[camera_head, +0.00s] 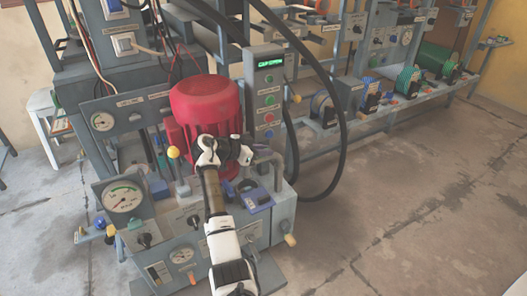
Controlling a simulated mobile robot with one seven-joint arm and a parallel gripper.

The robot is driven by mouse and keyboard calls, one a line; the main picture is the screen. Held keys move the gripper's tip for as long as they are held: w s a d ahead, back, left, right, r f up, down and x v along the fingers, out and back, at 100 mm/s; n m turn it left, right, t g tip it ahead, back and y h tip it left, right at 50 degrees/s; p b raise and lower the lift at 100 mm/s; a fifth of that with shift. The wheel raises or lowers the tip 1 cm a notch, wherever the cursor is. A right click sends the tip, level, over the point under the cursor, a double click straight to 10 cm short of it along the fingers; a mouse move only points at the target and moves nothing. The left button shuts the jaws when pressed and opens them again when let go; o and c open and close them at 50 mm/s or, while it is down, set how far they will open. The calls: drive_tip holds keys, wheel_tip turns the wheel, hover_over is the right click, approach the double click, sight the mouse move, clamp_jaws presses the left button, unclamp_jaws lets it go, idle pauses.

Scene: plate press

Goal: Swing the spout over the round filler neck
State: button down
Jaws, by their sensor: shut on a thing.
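My gripper (247,154) is at the end of my white arm, in front of the red motor and pointing right. It appears shut on the near end of a grey bent pipe, which looks like the spout (268,156). The pipe runs right from the gripper and bends down at the front of the control post. The fingers are small and partly hidden by my wrist. I cannot make out the round filler neck; my arm may hide it.
The red motor (205,103) stands close behind my wrist. The control post (267,98) has a green display that seems to read "CAP OPEN". A black hose (341,130) loops at its right. Gauges (123,198) and a yellow-knobbed lever (173,153) are at left. Floor at right is clear.

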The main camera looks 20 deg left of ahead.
drive_tip(key=c, duration=1.4)
unclamp_jaws()
drive_tip(key=shift+w+f, duration=0.1)
drive_tip(key=shift+c, duration=0.2)
wheel_tip(320, 180, up, 20)
drive_tip(key=p, duration=0.3)
